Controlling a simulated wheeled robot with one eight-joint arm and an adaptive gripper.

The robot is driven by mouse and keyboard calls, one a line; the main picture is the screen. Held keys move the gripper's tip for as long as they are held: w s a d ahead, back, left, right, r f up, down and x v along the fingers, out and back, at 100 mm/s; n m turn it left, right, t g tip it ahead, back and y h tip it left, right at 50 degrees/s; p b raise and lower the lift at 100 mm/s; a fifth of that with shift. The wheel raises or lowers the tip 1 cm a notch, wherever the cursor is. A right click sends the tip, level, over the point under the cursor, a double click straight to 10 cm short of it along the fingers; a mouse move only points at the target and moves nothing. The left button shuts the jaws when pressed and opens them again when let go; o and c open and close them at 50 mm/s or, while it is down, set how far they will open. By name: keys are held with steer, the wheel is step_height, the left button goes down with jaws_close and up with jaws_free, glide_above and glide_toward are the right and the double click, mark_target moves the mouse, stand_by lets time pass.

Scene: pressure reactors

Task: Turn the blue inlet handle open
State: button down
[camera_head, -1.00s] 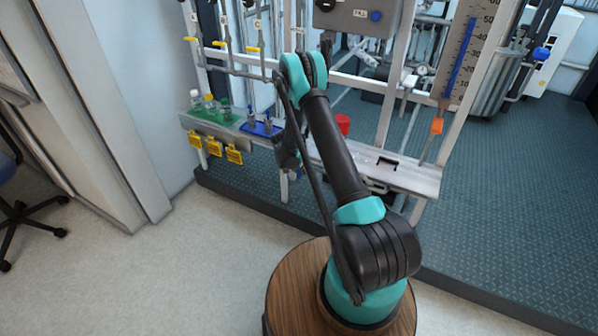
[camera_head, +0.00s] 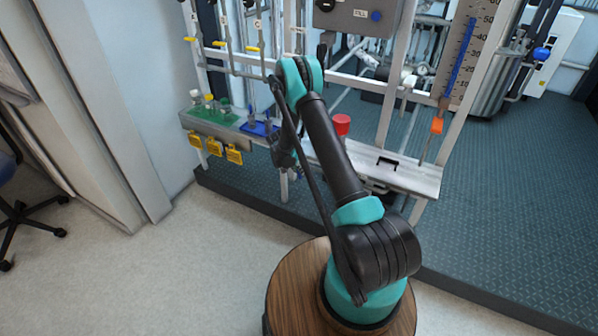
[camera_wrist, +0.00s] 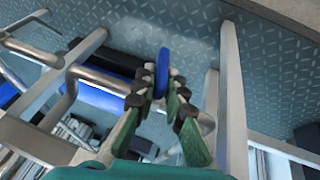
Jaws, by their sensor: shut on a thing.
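In the wrist view the blue inlet handle (camera_wrist: 162,72) stands upright in the picture between the fingertips of my gripper (camera_wrist: 160,92). The dark fingers with green backs are shut on it, one on each side. A bent metal pipe (camera_wrist: 98,76) runs close to the left of the fingers. In the head view my arm reaches over the bench, and my gripper (camera_head: 283,155) shows only in part at its front edge. The blue handle cannot be made out there; my arm hides that spot.
The bench (camera_head: 405,180) carries a green tray (camera_head: 222,128) with small bottles, a blue tray (camera_head: 259,129) and a red cup (camera_head: 341,125). Yellow valve handles (camera_head: 221,44) sit on pipes at the back left. A white upright post (camera_wrist: 232,100) stands right of the gripper.

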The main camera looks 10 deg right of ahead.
stand_by(0.3)
steer(key=c, duration=1.6)
jaws_free()
steer(key=shift+a+r, duration=0.1)
steer(key=v, duration=1.1)
steer(key=shift+a+r, duration=0.3)
steer(key=shift+r, duration=0.05)
